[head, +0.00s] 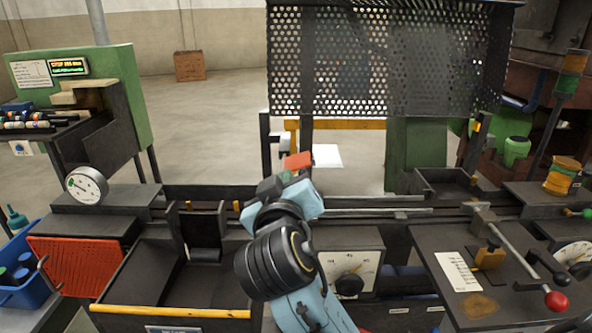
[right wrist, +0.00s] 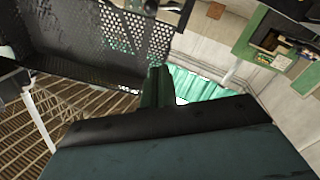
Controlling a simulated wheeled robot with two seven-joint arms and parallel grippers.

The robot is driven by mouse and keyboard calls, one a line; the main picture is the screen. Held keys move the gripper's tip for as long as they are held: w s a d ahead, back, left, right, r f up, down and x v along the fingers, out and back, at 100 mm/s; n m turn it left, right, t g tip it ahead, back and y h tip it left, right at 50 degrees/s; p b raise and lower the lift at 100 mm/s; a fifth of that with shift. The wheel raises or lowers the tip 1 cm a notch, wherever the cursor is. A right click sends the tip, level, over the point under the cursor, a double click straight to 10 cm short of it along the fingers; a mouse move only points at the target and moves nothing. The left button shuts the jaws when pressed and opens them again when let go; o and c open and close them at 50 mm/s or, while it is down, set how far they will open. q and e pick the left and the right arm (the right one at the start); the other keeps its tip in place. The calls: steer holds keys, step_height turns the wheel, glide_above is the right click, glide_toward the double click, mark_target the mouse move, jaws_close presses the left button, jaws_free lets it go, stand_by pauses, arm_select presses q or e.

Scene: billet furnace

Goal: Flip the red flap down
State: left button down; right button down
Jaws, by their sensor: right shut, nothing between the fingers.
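A small orange-red flap (head: 298,160) stands raised at the back of the bench, just beyond my right gripper. My right gripper (head: 270,187) is over the middle of the bench, shut and empty, with its dark end close in front of the flap in the head view. I cannot tell whether they touch. The light-blue wrist and arm hide the lower part of the flap and what it is fixed to. In the right wrist view I cannot make out the flap. My left gripper is not in view.
A perforated black guard (head: 385,60) hangs behind the bench. A dial gauge (head: 87,185) and an orange-red mesh panel (head: 78,265) are at left. A knob dial (head: 348,285) is right of my arm. A red-balled lever (head: 556,300) stands at right.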

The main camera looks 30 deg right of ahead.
mark_target(296, 166)
steer(key=w+d+f+p, duration=0.1)
steer(key=w+d+f, duration=0.2)
steer(key=w+d, duration=0.4)
steer(key=shift+w+d+f, duration=0.25)
steer(key=shift+w+f, duration=0.15)
steer(key=shift+w, duration=0.1)
